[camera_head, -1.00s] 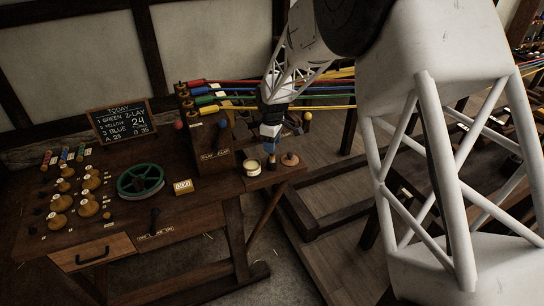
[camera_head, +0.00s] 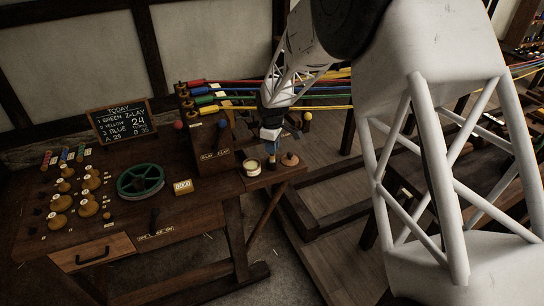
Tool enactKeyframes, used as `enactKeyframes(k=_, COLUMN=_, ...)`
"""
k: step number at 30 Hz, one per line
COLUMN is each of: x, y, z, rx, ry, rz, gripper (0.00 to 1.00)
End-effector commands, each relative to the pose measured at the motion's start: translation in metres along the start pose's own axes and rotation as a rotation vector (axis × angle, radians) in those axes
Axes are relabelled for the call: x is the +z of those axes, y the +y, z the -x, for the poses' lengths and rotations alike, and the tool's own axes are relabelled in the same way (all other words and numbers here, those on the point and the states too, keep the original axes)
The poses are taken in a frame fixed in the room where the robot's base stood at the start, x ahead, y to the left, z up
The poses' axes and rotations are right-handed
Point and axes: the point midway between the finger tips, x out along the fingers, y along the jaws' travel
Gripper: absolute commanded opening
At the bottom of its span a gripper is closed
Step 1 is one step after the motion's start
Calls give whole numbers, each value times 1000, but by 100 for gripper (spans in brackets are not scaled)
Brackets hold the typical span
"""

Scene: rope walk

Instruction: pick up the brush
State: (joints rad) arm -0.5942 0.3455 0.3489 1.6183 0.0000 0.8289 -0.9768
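My gripper (camera_head: 271,146) points down over the right end of the workbench (camera_head: 215,190). It is between a small pale-rimmed pot (camera_head: 252,168) and a round wooden piece with a knob (camera_head: 289,159). A slim upright shape with brown and bluish parts shows at and just below the fingertips. It may be the brush, but it is too small and dark to tell it from the fingers. I cannot tell whether the fingers are open or shut, or whether they touch anything.
A dark wooden box with knobs (camera_head: 212,145) stands left of my gripper. Coloured ropes (camera_head: 320,91) run behind it. A chalkboard (camera_head: 122,120) stands at the back.

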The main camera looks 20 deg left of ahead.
Motion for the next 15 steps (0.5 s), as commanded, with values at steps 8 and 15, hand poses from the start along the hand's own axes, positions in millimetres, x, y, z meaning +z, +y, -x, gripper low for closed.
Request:
enactKeyframes(k=8, x=0, y=0, z=0, rx=0, ry=0, rz=0, gripper=0)
enactKeyframes(k=15, x=0, y=0, z=4, rx=1, ry=1, rz=0, gripper=0)
